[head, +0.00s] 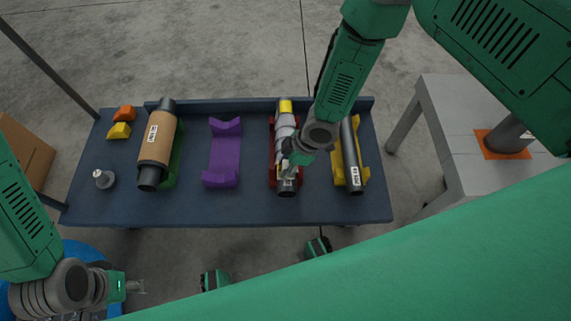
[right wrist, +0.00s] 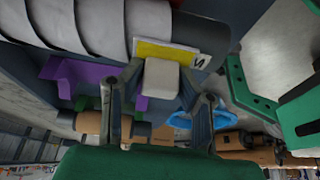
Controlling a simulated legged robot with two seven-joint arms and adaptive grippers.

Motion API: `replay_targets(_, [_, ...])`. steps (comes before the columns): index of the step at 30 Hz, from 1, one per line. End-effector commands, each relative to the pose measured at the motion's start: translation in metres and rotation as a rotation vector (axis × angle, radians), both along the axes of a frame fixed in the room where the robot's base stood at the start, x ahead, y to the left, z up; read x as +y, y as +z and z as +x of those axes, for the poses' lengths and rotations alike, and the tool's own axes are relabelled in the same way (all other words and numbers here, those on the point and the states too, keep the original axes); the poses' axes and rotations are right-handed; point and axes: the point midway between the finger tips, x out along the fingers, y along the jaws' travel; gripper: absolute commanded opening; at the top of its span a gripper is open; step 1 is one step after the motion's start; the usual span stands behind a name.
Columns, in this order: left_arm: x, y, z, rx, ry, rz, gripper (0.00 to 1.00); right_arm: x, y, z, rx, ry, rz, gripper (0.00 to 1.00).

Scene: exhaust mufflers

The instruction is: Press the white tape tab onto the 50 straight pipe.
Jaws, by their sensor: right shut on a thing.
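A dark pipe (head: 286,194) with a grey-white spiral wrap lies in a red cradle (head: 272,150), with a yellow band near its far end. In the right wrist view the wrapped pipe (right wrist: 205,38) crosses the top, with a partly hidden yellow-and-white label. I cannot read its full marking. My right gripper (head: 290,163) is over the near part of this pipe. It is shut on a small white tab (right wrist: 161,78), which looks close against the pipe by the label; contact cannot be told. My left gripper (head: 136,287) is open and empty, away from the table at lower left.
On the blue table (head: 240,212), a brown-wrapped pipe (head: 157,140) lies in a green cradle, a purple cradle (head: 224,150) is empty, and a labelled dark pipe (head: 351,160) lies in a yellow cradle (head: 363,150). Orange and yellow blocks (head: 120,130) and a grey knob (head: 103,179) sit at left.

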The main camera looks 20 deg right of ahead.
Motion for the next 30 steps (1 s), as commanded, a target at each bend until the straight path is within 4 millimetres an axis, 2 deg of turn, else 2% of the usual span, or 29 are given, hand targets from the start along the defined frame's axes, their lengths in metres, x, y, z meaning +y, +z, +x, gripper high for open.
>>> replay_targets(8, [0.0, 0.005, 0.0, 0.0, 0.0, 0.0, 0.4, 0.0, 0.006, 0.0, 0.001, 0.0, -0.001, 0.16])
replay_targets(30, [0.0, 0.036, 0.0, 0.0, 0.0, 0.0, 0.4, 0.0, 0.044, 0.0, 0.0, 0.0, 0.0, 0.16])
